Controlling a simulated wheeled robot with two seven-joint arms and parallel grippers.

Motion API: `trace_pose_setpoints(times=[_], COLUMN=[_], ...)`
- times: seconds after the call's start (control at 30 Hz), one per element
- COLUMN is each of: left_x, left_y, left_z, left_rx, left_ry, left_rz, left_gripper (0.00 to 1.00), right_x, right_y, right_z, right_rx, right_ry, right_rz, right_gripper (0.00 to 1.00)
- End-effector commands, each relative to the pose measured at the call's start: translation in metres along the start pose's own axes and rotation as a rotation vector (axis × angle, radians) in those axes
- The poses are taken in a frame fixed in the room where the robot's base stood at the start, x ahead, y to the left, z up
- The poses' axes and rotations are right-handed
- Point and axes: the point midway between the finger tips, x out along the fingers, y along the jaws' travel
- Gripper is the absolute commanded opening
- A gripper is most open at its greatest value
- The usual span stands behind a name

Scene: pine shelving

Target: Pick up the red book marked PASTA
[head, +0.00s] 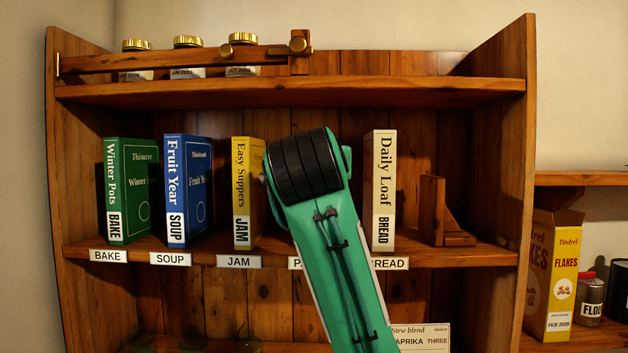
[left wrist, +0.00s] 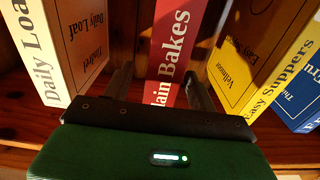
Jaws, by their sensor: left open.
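A red book (left wrist: 174,45) with "lain Bakes" readable on its spine stands upright in the left wrist view; its lower part, where a mark could be, is hidden by my gripper. My left gripper (left wrist: 158,72) is open, with one finger to each side of the red spine. I cannot tell whether the fingers touch it. In the head view my green arm hides the red book and the gripper, between the yellow JAM book (head: 242,192) and the cream BREAD book (head: 381,190). My right gripper is not in view.
The green BAKE book (head: 130,190) and blue SOUP book (head: 187,190) stand further left on the shelf (head: 470,257). A wooden bookend (head: 436,212) stands right of BREAD. Jars (head: 187,58) stand above behind a wooden rail (head: 180,63).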

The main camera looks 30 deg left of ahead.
Motion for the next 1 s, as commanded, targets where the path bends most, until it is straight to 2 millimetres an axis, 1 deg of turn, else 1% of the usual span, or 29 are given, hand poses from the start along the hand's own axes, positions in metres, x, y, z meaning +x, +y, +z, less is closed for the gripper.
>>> trace_pose_setpoints(times=[0.03, 0.2, 0.37, 0.6, 0.63, 0.67, 0.7, 0.77, 0.9, 0.93, 1.0], left_x=[0.006, 0.026, 0.038, 0.040, 0.040, 0.040, 0.040, 0.040, 0.040, 0.040, 0.040], left_y=[-0.001, -0.002, -0.002, -0.001, -0.001, -0.001, -0.001, -0.001, -0.002, -0.002, -0.002], left_z=[-0.006, -0.005, -0.003, -0.001, -0.001, -0.001, -0.001, -0.001, -0.001, -0.001, -0.001], left_rx=[0.001, 0.003, 0.000, 0.000, 0.000, 0.000, 0.000, 0.000, 0.000, 0.000, 0.000], left_ry=[-0.003, -0.004, -0.002, -0.001, -0.001, -0.001, -0.001, -0.001, -0.001, -0.001, -0.002], left_rz=[-0.002, -0.004, -0.002, -0.002, -0.002, -0.002, -0.002, -0.002, -0.003, -0.003, -0.003], left_gripper=[0.58, 0.58, 0.58, 0.58, 0.56, 0.50, 0.42, 0.31, 0.03, 0.00, 0.00], right_x=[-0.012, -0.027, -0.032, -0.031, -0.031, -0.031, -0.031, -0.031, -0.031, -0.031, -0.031], right_y=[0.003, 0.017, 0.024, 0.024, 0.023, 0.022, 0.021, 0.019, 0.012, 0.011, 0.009], right_z=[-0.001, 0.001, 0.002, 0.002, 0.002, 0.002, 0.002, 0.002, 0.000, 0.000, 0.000], right_rx=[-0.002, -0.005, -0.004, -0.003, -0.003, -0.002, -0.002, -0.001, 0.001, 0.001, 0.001], right_ry=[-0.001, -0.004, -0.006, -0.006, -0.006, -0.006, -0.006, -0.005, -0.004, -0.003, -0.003], right_rz=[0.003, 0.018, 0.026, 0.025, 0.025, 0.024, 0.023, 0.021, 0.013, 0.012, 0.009], right_gripper=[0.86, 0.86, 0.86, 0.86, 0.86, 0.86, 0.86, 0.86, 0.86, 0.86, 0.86])
